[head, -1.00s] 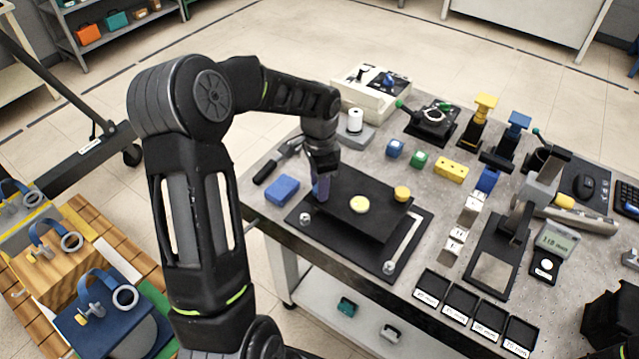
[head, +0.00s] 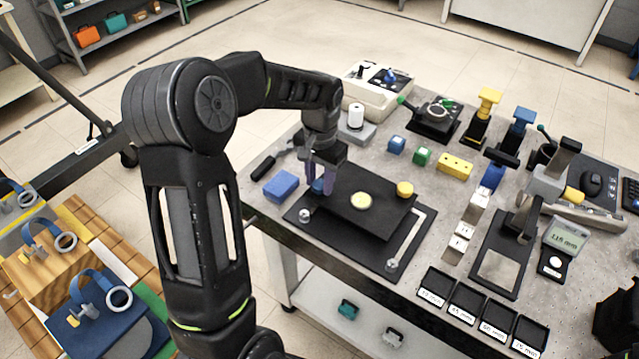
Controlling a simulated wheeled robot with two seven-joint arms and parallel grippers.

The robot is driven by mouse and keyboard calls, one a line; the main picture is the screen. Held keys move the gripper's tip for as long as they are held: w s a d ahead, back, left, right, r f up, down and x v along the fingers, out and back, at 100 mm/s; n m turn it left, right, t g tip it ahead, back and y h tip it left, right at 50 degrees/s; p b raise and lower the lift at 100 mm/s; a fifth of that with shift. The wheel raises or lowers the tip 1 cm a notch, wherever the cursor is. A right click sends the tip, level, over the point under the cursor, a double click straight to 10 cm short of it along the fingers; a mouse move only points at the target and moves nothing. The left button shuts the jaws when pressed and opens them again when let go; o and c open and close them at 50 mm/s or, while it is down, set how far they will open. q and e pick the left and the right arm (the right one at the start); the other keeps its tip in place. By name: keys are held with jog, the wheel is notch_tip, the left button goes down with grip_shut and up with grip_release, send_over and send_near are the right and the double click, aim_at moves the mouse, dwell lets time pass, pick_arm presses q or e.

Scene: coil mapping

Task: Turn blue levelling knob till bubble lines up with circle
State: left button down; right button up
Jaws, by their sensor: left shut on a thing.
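The black levelling plate (head: 345,215) lies on the table in the head view, with a pale round bubble level (head: 361,201) at its middle. The bubble is too small to place against its circle. The blue levelling knob (head: 317,187) is at the plate's far left corner, partly hidden by my fingers. My left gripper (head: 320,182) points down over that corner and is shut on the blue knob, one purple-grey finger on each side. A yellow knob (head: 405,188) is at the plate's right corner. My right gripper does not show.
A blue block (head: 281,186) lies just left of the plate, with a dark-handled tool behind it. Small blue, green and yellow blocks (head: 455,166) stand behind the plate. Labelled black trays (head: 433,287) line the front edge. A measuring stand (head: 500,265) is at right.

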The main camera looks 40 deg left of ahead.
pick_arm(q)
jog(key=n+b, duration=0.1)
jog(key=n, duration=0.2)
jog(key=shift+w+n, duration=0.1)
jog(key=shift+n, duration=0.2)
jog(key=n+b, duration=0.1)
jog(key=n, duration=0.2)
jog(key=shift+r+n, duration=0.1)
jog(key=shift+n, duration=0.2)
jog(key=n, duration=0.3)
jog(key=shift+w+n, duration=0.1)
jog(key=shift+n, duration=0.2)
jog(key=shift+r+n, duration=0.15)
jog(key=shift+n, duration=1.55)
jog(key=c, duration=1.3)
grip_release()
jog(key=o, duration=0.3)
jog(key=shift+o, duration=0.2)
